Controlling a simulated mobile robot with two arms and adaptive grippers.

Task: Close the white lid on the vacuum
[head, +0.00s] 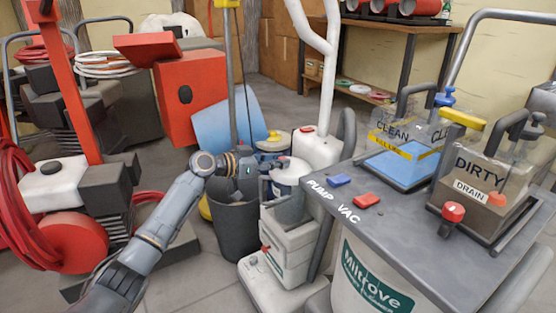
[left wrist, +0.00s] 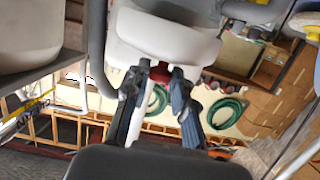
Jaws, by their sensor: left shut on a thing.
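The vacuum (head: 291,246) is a light grey and white machine in the middle of the head view, with a grey opening at its upper front. A white lid part (head: 292,170) stands above that opening. My left gripper (head: 270,168) reaches in from the left, at the side of this part. In the left wrist view my left gripper (left wrist: 160,84) has its two dark fingers around a red knob (left wrist: 160,73) under a smooth white surface (left wrist: 165,38), and it is shut on that knob. The lid's hinge is hidden. My right gripper is in neither view.
A dark bin (head: 235,230) stands just left of the vacuum, under my arm. A grey cart (head: 425,235) with CLEAN (head: 385,165) and DIRTY (head: 475,185) tanks is close on the right. Red machines and hoses (head: 75,240) crowd the left. Bare floor shows at front.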

